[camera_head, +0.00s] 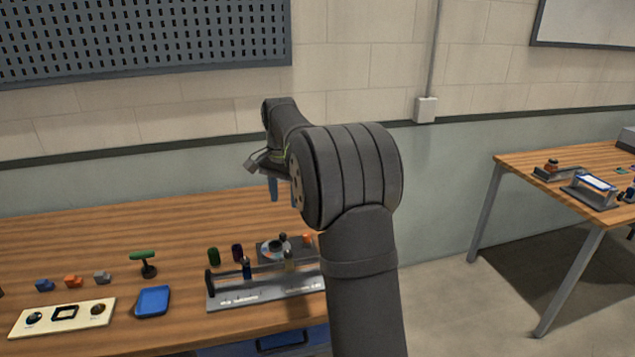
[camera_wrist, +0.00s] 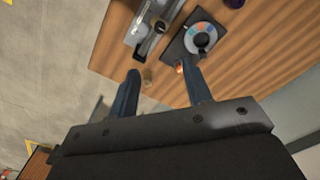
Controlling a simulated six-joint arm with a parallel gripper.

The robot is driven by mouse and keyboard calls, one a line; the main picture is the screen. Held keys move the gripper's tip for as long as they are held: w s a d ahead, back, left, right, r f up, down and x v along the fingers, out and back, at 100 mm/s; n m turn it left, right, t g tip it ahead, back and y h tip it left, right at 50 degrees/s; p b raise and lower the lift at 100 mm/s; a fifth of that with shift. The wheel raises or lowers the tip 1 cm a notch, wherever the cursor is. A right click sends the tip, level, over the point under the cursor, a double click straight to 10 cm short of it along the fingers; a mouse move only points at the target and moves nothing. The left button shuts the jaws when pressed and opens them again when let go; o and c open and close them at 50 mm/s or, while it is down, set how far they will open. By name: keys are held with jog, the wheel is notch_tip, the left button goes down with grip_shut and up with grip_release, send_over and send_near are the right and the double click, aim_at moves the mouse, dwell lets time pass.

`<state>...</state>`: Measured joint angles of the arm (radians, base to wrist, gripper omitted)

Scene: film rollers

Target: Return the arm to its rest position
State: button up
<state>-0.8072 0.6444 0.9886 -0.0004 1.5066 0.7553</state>
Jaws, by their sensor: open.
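My gripper (camera_head: 273,188) is raised above the back right part of the wooden bench (camera_head: 130,235) in the head view, partly hidden behind my own arm. In the wrist view my gripper (camera_wrist: 163,95) shows two blue fingers spread apart with nothing held between them.
A grey rack (camera_head: 262,292) with upright posts stands at the bench's front right. Green (camera_head: 214,256) and dark purple (camera_head: 237,253) rollers stand behind it. A blue tray (camera_head: 152,301), a cream panel (camera_head: 62,317) and small blocks (camera_head: 73,281) lie left. A second table (camera_head: 570,170) stands right.

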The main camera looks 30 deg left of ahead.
aim_at(288, 252)
notch_tip(288, 252, down, 18)
jog(key=shift+r, duration=0.25)
dwell(0.6)
jog(key=shift+f, duration=0.3)
jog(key=shift+r+n, duration=0.3)
jog(key=shift+n, duration=0.6)
jog(key=n, duration=1.4)
dwell(1.3)
